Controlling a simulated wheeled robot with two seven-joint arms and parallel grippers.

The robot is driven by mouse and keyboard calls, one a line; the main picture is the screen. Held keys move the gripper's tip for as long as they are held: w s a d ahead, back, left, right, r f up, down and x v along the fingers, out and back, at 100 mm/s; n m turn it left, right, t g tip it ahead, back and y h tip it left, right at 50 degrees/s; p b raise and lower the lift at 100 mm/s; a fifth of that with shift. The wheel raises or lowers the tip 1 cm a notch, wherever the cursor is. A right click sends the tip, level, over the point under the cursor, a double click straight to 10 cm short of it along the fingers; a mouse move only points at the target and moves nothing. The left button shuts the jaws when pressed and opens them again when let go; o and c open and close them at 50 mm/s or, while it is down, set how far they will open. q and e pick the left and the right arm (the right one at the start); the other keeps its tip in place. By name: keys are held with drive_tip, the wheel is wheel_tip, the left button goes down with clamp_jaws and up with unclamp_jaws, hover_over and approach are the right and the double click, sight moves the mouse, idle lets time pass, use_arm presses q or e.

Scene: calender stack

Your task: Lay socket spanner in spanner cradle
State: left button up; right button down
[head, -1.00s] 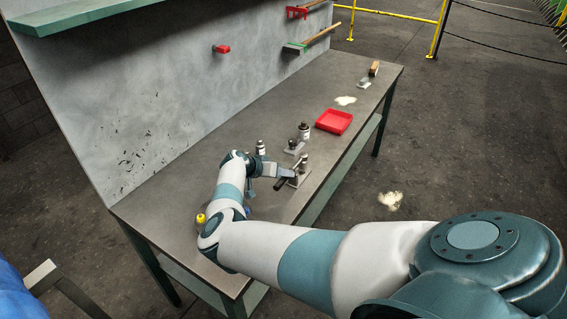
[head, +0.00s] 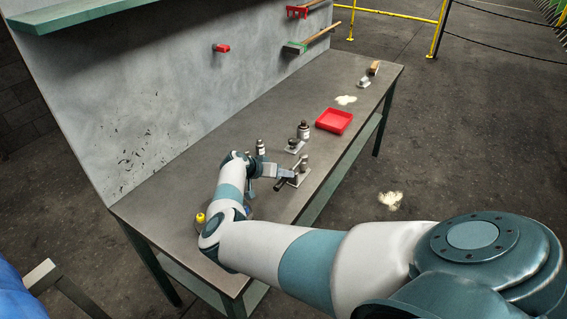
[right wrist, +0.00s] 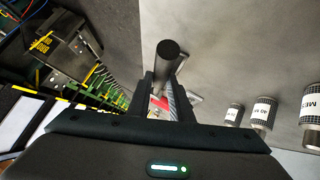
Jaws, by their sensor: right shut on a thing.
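The socket spanner (head: 280,185) has a dark handle, and my right gripper (head: 287,175) is shut on it. In the right wrist view the dark round handle end (right wrist: 168,50) stands between my two fingers (right wrist: 161,95). In the head view the spanner lies just above a small metal plate with upright posts (head: 302,180), which looks like the spanner cradle. The gripper partly covers this plate, and I cannot tell whether the spanner touches it. My left gripper is not in view.
A red tray (head: 334,121) lies farther along the workbench (head: 240,128). A yellow item (head: 200,218) is by my forearm.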

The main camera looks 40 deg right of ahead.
drive_tip(key=shift+f+b, duration=0.65)
drive_tip(key=shift+f, duration=0.45)
idle(0.4)
drive_tip(key=c, duration=0.9)
unclamp_jaws()
drive_tip(key=shift+f, duration=0.1)
drive_tip(key=shift+a+r, duration=0.15)
drive_tip(key=shift+r, duration=0.05)
drive_tip(key=shift+p+v, duration=0.95)
drive_tip(key=shift+v, duration=0.25)
drive_tip(key=v, duration=0.5)
drive_tip(key=shift+a+r, duration=0.1)
drive_tip(key=shift+a, duration=0.05)
idle(0.6)
